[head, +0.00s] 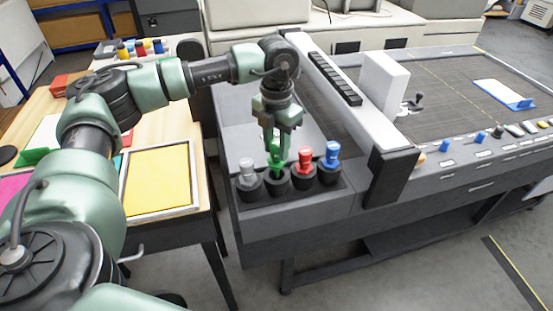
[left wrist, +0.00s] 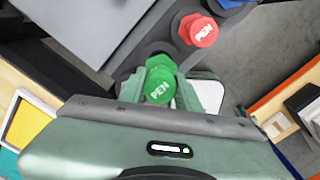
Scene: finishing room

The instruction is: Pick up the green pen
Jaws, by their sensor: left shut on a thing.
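The green pen (head: 276,157) stands upright in the second holder from the left, in a row of black cup holders at the corner of the plotter table. My left gripper (head: 274,140) comes down from above and is shut on the green pen's top. In the left wrist view, the green pen (left wrist: 160,84) with the word PEN on its cap sits between the two green fingers. My right gripper is not in view.
A grey pen (head: 247,168) stands left of the green one, and a red pen (head: 305,157) and a blue pen (head: 333,151) stand close to its right. The plotter's grey beam (head: 395,165) rises further right. A wooden table with a yellow sheet (head: 158,180) is on the left.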

